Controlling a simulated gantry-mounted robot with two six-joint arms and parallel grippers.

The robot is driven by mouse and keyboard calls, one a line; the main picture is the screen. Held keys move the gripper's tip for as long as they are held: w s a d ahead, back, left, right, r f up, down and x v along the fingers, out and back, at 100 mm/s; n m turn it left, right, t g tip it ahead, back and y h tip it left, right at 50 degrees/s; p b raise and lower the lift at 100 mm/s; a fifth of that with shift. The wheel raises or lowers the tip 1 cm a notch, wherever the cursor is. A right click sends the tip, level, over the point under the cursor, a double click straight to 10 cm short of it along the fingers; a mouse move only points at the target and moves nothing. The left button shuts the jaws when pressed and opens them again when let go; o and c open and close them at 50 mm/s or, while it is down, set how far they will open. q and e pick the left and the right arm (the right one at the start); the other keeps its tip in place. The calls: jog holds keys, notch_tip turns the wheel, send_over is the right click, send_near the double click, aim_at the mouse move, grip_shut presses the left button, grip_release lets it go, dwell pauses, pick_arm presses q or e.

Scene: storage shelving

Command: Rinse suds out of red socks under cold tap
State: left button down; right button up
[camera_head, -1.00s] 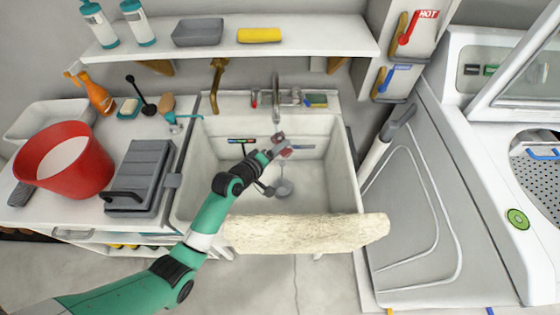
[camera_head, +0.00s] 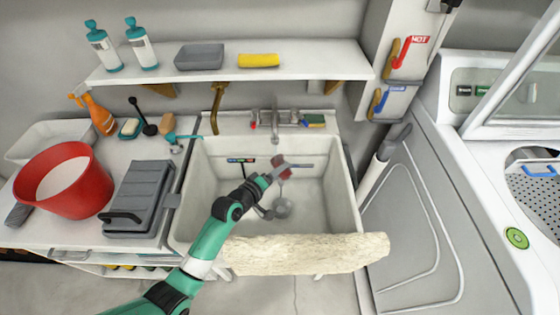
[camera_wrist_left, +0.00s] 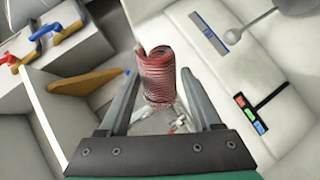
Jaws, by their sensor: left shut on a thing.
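My left gripper (camera_head: 286,170) reaches over the white sink basin (camera_head: 345,195), below and in front of the tap (camera_head: 275,125). Its jaws are shut on a rolled red item with pale stripes, which looks like the red socks (camera_head: 281,162). In the left wrist view the striped red roll (camera_wrist_left: 157,75) sits between the two fingers (camera_wrist_left: 165,105). I cannot make out suds or running water. The drain (camera_head: 282,208) is visible on the basin floor, below the gripper. My right gripper is not in view.
A rough cream slab (camera_head: 300,253) lies along the sink's front edge. A red bucket (camera_head: 65,180) and grey case (camera_head: 140,200) stand left. Above are a shelf (camera_head: 310,66) and a red HOT lever (camera_head: 401,52) over a blue lever (camera_head: 380,102). The basin's right side is clear.

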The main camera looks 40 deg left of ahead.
pick_arm(q)
jog(key=s+d+p, duration=0.1)
jog(key=d+p, duration=0.1)
jog(key=s+d+p, duration=0.2)
jog(key=shift+r, duration=0.15)
jog(key=shift+s+d, duration=0.3)
jog(key=shift+d, duration=0.05)
dwell(1.1)
jog(key=s+d+r+p, duration=0.3)
jog(key=d+p, duration=0.1)
jog(key=p, duration=0.3)
jog(key=shift+r, duration=0.35)
